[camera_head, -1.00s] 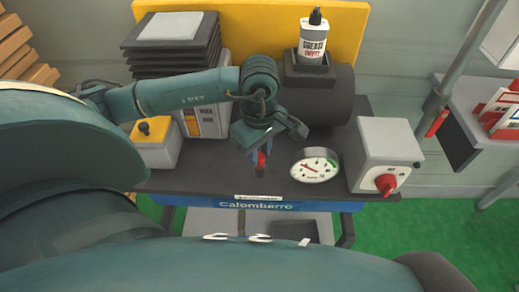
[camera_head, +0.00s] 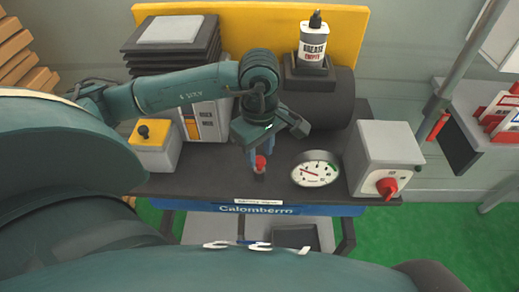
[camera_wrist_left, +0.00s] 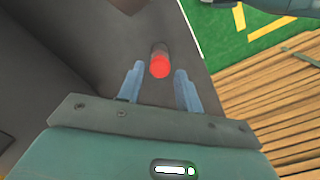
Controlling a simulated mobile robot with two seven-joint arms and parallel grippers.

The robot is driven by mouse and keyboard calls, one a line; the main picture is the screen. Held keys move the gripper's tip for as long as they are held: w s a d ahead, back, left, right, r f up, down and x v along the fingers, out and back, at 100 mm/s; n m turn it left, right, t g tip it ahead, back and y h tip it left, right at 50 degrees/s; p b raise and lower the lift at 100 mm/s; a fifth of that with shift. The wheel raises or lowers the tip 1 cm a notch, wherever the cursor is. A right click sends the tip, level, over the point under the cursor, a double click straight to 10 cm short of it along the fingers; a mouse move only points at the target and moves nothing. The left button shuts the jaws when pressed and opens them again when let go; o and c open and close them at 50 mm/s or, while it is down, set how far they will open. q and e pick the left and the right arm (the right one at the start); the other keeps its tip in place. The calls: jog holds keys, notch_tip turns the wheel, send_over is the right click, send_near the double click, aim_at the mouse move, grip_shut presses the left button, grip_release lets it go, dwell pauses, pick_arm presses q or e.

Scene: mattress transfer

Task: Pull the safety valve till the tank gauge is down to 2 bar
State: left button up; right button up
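The safety valve is a small red-topped knob (camera_head: 260,163) standing on the dark bench top, left of the gauge. It also shows in the left wrist view (camera_wrist_left: 160,64). My left gripper (camera_head: 262,150) is just above and behind it, pointing down. In the left wrist view the gripper (camera_wrist_left: 159,72) is open, with a gap between each finger and the red knob. The round white tank gauge (camera_head: 315,172) has a red needle pointing to its left side; its numbers are too small to read. My right gripper is not in view.
A grey box with a red rotary knob (camera_head: 387,187) stands right of the gauge. A dark cylindrical tank (camera_head: 335,98) with a grease bottle (camera_head: 313,42) is behind. Bench space around the valve is clear.

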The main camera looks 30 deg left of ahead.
aim_at(259, 160)
pick_arm(q)
jog(key=shift+o, duration=1)
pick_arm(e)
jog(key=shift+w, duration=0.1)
pick_arm(q)
jog(key=shift+r, duration=0.1)
notch_tip(259, 160, up, 13)
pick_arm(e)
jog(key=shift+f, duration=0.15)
